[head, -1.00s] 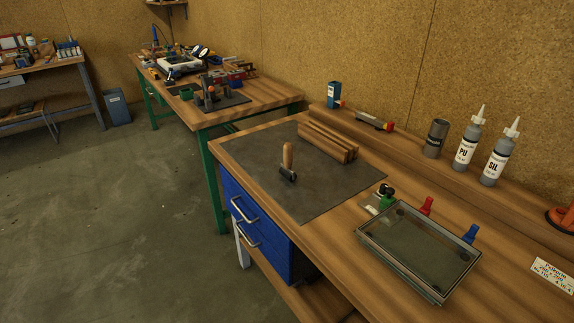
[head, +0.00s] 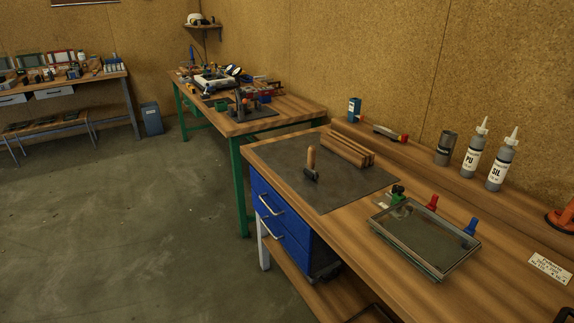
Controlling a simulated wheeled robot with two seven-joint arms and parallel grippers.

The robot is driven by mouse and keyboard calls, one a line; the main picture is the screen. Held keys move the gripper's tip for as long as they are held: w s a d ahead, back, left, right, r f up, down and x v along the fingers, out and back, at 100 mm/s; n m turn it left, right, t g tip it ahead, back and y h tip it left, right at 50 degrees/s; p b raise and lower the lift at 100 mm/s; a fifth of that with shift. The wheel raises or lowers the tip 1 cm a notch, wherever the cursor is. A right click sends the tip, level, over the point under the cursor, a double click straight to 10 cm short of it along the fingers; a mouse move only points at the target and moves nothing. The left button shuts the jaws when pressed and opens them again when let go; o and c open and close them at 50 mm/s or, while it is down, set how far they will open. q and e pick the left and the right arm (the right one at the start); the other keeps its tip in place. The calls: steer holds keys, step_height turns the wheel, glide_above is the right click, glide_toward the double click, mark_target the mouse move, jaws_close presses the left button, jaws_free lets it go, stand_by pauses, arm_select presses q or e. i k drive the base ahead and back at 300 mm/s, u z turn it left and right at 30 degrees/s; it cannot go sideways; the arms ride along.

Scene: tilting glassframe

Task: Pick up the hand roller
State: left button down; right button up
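The hand roller (head: 311,163) has a wooden handle and a dark head. It stands with its handle up on the dark grey mat (head: 330,196) on the near workbench. A stack of wooden strips (head: 347,149) lies just behind it on the mat. Neither of my grippers is in view, and nothing touches the roller.
A glass-topped frame (head: 424,243) lies right of the mat, with green, red and blue clamps (head: 470,226) around it. Bottles (head: 473,150) and a dark can (head: 445,148) stand on the rear ledge. A second bench (head: 290,112) stands behind. The floor (head: 130,230) at left is clear.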

mark_target(310, 170)
steer(key=u, duration=0.5)
steer(key=i, duration=0.85)
steer(key=u, duration=0.15)
